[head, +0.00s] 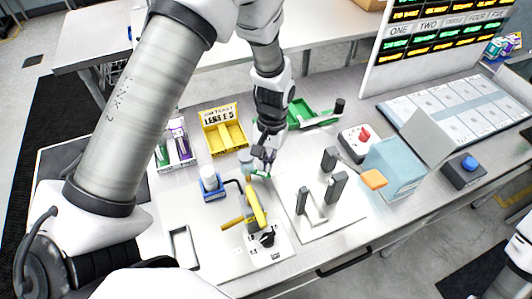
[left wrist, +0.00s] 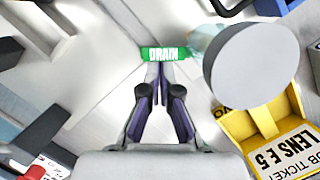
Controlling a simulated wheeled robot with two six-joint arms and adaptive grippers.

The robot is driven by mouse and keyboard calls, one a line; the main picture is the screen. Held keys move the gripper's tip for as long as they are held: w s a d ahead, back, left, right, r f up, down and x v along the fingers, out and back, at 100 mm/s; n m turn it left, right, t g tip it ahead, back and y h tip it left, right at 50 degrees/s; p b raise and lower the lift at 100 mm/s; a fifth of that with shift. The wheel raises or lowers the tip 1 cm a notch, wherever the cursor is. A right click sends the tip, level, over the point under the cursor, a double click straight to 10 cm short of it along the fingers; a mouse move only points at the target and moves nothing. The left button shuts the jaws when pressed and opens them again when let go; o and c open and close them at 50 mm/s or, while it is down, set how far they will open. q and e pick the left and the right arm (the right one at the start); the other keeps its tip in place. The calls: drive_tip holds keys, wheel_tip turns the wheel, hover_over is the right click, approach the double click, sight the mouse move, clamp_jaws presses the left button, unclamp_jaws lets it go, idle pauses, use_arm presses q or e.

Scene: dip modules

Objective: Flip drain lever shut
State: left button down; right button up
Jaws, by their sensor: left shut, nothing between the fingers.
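The drain lever is a small green tab lettered DRAIN; in the left wrist view the tab (left wrist: 164,54) lies straight ahead of the fingertips. In the head view a sliver of the green tab (head: 262,174) shows just below my left gripper (head: 264,162). My left gripper (left wrist: 159,72) is shut and empty, its purple-grey fingers together with the tips at the near edge of the tab. I cannot tell whether they touch it. The lever's pivot and the far side of the tab are hidden. My right gripper is out of view.
A grey round-topped post (left wrist: 255,68) stands close right of the fingers in the wrist view.

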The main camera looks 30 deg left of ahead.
use_arm(q)
drive_tip(key=m, duration=0.2)
drive_tip(key=s+d+m+y+p, duration=0.1)
drive_tip(key=m, duration=0.1)
drive_tip(key=shift+s, duration=0.15)
drive_tip(key=shift+d, duration=0.1)
drive_tip(key=shift+a, duration=0.85)
